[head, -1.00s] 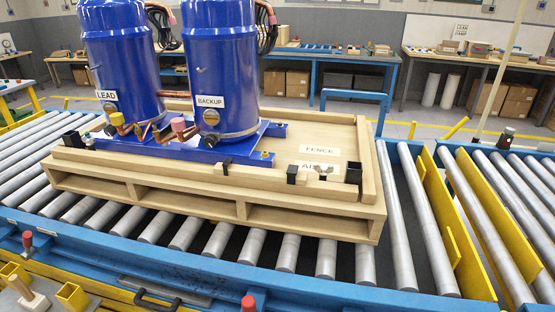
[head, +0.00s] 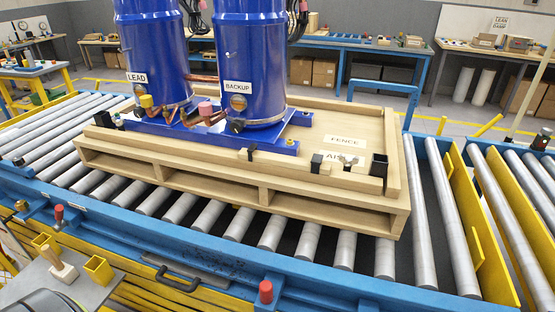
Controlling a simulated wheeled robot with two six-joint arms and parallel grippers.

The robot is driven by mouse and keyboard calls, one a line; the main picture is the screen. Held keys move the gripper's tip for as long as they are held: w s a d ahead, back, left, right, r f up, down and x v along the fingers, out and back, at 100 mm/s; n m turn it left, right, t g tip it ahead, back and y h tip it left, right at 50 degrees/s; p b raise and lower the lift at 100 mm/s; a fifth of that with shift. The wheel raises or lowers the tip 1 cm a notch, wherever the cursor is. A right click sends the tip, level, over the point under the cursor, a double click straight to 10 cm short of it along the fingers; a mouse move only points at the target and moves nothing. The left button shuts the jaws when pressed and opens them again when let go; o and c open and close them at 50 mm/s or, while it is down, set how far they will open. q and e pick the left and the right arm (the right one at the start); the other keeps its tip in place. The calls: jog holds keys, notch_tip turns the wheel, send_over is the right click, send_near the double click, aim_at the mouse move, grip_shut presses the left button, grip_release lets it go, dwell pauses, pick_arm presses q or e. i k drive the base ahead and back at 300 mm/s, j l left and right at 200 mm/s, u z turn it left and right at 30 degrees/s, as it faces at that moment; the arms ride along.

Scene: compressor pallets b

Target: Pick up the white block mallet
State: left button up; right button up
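The white block mallet (head: 63,273) is near the bottom left of the head view. Its pale block head rests on a small grey shelf (head: 92,297), and its wooden handle tilts up and to the left. It stands between two yellow square holders, one behind it (head: 44,242) and one to its right (head: 98,268). Neither of my grippers shows in this view. A dark rounded grey shape at the bottom left corner is cut off, and I cannot tell what it is.
A blue-framed roller conveyor (head: 200,250) runs behind the shelf. On it sits a wooden pallet (head: 330,205) with two blue compressors (head: 250,60). Red-topped knobs (head: 265,291) and a black handle (head: 180,280) stick out at the near rail.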

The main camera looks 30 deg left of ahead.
aim_at(62, 272)
jog(key=u, duration=2.65)
